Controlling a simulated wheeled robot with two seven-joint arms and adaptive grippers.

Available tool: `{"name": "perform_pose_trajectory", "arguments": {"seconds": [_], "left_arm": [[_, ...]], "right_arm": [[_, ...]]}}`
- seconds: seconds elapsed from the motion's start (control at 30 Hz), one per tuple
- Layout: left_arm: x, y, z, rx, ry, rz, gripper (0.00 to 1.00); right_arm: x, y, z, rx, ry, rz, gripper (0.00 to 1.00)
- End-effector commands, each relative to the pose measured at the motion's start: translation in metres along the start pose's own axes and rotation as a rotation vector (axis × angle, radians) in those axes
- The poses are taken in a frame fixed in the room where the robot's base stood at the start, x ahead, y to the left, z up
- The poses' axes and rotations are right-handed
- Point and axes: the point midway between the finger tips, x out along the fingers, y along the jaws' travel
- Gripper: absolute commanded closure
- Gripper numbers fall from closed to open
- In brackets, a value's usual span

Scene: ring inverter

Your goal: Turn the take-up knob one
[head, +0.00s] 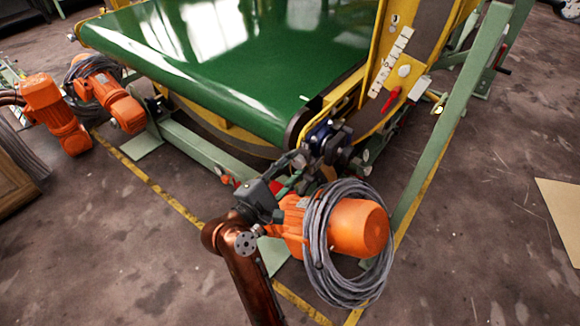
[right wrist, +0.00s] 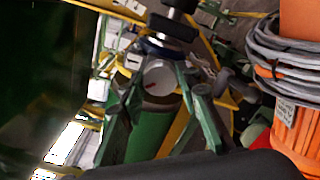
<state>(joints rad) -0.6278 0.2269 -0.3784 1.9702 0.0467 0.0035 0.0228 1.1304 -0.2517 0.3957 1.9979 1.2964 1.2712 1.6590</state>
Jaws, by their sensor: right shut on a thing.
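The take-up knob (right wrist: 158,78) shows in the right wrist view as a pale round face with a small red mark. It sits between the fingers of my right gripper (right wrist: 163,95), which are closed on its sides. In the head view my right gripper (head: 298,165) reaches up from the bottom to the near corner of the green-belted conveyor (head: 230,55). There the fingers and machine parts mostly hide the knob. The knob's exact turn angle is hard to read. My left gripper is out of view.
An orange motor (head: 358,228) with a coiled grey cable (head: 325,275) stands close to the right of my right wrist. A green diagonal post (head: 445,130) rises behind it. More orange motors (head: 55,115) stand at the left. The floor at the right is mostly clear.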

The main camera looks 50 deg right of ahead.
Motion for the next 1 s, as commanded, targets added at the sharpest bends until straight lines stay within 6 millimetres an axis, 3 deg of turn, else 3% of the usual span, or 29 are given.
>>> {"name": "perform_pose_trajectory", "arguments": {"seconds": [0.47, 0.5, 0.77, 1.0], "left_arm": [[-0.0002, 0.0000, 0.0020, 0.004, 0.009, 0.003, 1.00], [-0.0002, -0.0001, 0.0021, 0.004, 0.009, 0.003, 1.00], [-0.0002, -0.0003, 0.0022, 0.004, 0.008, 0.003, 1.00], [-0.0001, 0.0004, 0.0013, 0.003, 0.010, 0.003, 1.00]], "right_arm": [[-0.0006, -0.0002, -0.0013, 0.016, 0.004, -0.001, 0.94], [-0.0006, -0.0002, -0.0013, 0.016, 0.004, -0.001, 0.70], [-0.0001, -0.0002, -0.0006, 0.015, 0.002, 0.000, 0.52], [-0.0002, -0.0001, -0.0002, 0.015, 0.001, 0.000, 0.52]]}}
